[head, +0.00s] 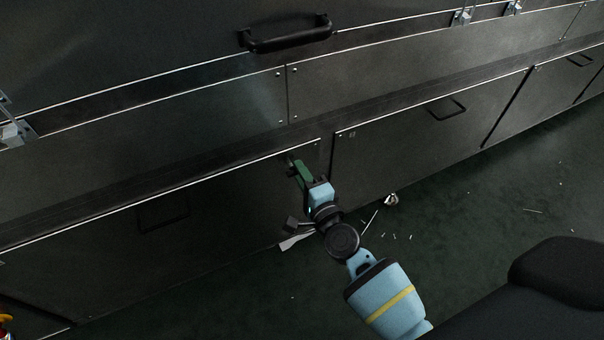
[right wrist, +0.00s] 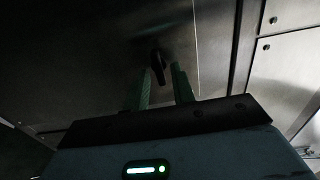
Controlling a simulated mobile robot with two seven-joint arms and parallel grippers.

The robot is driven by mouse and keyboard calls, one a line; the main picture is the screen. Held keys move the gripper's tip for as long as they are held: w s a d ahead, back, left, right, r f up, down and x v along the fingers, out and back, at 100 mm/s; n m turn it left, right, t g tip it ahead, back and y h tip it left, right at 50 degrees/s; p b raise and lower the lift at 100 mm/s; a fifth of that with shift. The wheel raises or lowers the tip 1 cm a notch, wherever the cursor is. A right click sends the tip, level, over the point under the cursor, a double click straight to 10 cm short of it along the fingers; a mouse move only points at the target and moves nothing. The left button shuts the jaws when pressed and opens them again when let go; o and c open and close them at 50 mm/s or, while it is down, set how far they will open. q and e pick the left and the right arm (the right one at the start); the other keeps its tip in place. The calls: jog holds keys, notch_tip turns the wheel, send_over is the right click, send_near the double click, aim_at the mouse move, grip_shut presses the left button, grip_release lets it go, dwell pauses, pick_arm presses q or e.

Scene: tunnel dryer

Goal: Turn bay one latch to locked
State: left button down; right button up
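The latch (right wrist: 158,66) is a small black turning handle on a dark metal panel. In the right wrist view its lever hangs roughly downward, its lower end between my two green fingertips, with a gap on each side. My right gripper (right wrist: 162,76) is open and points at the panel. In the head view my right gripper (head: 298,168) is at the upper right corner of a lower panel (head: 225,205), and it largely hides the latch there. I cannot tell how near the fingertips are to the lever. My left gripper is not in view.
A black bar handle (head: 288,34) is on the upper door. A ledge (head: 400,103) runs above the lower panels. A second lower panel (head: 425,130) with a loop handle (head: 447,108) is to the right. Scraps and a small shiny object (head: 391,200) lie on the dark green floor (head: 490,215).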

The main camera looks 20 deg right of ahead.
jog(key=shift+o, duration=0.2)
jog(key=shift+s, duration=0.1)
jog(key=s+p, duration=0.1)
jog(key=s, duration=0.6)
jog(key=shift+s+d, duration=0.15)
jog(key=shift+s, duration=0.15)
dwell(0.4)
